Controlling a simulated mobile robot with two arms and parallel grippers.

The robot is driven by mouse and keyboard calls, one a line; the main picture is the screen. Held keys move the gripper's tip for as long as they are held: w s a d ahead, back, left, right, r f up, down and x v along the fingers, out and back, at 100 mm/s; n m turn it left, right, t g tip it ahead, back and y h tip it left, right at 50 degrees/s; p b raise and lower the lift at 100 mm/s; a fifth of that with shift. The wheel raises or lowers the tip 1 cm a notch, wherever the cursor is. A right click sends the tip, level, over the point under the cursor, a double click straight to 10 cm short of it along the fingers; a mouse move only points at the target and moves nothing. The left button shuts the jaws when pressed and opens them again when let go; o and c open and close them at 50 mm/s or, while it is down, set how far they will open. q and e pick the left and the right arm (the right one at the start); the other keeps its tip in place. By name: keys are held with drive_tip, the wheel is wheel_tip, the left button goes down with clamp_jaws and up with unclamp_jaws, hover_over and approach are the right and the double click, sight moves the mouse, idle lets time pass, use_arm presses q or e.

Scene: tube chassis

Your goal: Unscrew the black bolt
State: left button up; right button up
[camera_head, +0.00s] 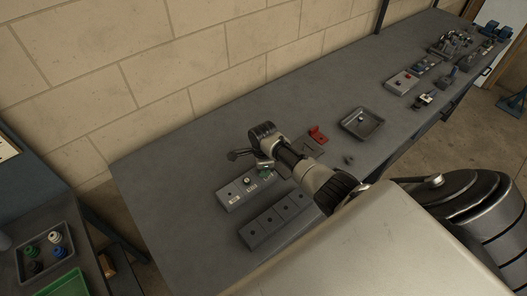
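A grey block (233,194) lies on the bench, carrying a white-topped bolt (247,180) and a green piece (265,173) near its right end. My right arm comes in from the lower right and passes over the block's right end. Its gripper (262,165) is small and partly hidden near the green piece; I cannot tell whether it is open or shut. A black piece (36,267) sits in the tray at lower left. My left gripper is not in view.
A second grey block with dark holes (262,228) lies in front. The lower-left tray (22,262) also holds blue, white and green pieces. The bench's left end is clear.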

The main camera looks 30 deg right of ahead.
drive_tip(key=n, duration=0.5)
clamp_jaws()
drive_tip(key=n, duration=0.4)
drive_tip(key=shift+n, duration=0.7)
drive_tip(key=n, duration=0.4)
drive_tip(key=shift+n, duration=0.6)
